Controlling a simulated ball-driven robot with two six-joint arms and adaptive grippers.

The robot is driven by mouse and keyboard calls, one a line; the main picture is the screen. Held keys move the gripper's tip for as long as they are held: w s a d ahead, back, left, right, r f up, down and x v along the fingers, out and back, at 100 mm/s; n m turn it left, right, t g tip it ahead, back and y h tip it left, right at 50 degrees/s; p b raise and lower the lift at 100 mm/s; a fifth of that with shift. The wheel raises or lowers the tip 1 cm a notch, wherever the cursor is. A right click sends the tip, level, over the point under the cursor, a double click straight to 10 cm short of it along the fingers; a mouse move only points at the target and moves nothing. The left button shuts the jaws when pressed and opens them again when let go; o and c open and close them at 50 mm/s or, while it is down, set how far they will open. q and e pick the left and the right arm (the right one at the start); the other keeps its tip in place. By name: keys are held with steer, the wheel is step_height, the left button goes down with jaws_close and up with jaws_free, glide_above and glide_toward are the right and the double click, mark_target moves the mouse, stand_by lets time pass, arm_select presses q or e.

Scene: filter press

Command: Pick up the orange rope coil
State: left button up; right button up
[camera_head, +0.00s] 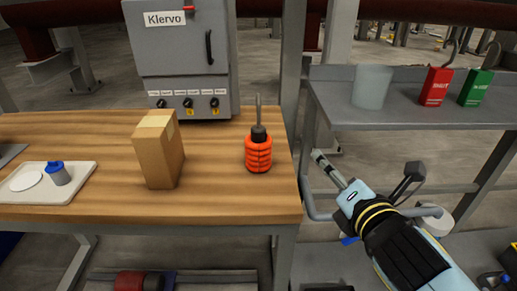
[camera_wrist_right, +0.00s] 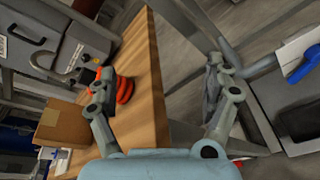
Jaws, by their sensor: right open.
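The orange rope coil (camera_head: 258,155) stands upright on the wooden table near its right end, with a black top and a grey hook above it. In the right wrist view the coil (camera_wrist_right: 124,90) is partly hidden behind one finger of my right gripper. My right gripper (camera_wrist_right: 158,95) is open, its fingers wide apart with nothing between them. In the head view my right arm comes in from the lower right, and the gripper (camera_head: 322,160) is beyond the table's right edge, apart from the coil. My left gripper is not in view.
A cardboard box (camera_head: 158,150) stands left of the coil on the wooden table (camera_head: 225,190). A grey control cabinet (camera_head: 182,55) is behind. A white tray (camera_head: 70,195) lies at far left. A grey metal shelf (camera_head: 400,113) with red and green tags stands right.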

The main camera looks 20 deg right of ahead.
mark_target(265, 155)
steer(key=a+n+t+y, duration=0.1)
steer(key=a+n+y, duration=0.1)
steer(key=a+n, duration=0.1)
steer(key=w+a+n+y, duration=0.1)
steer(key=a+n+y, duration=0.1)
steer(key=n, duration=0.3)
steer(key=w+a+n+t+y, duration=0.1)
steer(key=a+n, duration=0.3)
steer(key=n, duration=0.1)
steer(key=shift+w+t+y, duration=0.25)
steer(key=shift+t+y, duration=0.05)
steer(key=shift+y, duration=0.1)
steer(key=w, duration=0.2)
steer(key=w+a, duration=0.1)
steer(key=w, duration=0.1)
steer(key=shift+w+a+p, duration=0.2)
steer(key=shift+w+p, duration=0.1)
steer(key=shift+p, duration=0.1)
steer(key=w, duration=0.2)
steer(key=w+a, duration=0.1)
steer(key=w, duration=0.2)
steer(key=shift+w, duration=0.35)
steer(key=shift+c, duration=0.4)
steer(key=c, duration=1.4)
steer(key=shift+r, duration=0.1)
steer(key=shift+c, duration=0.2)
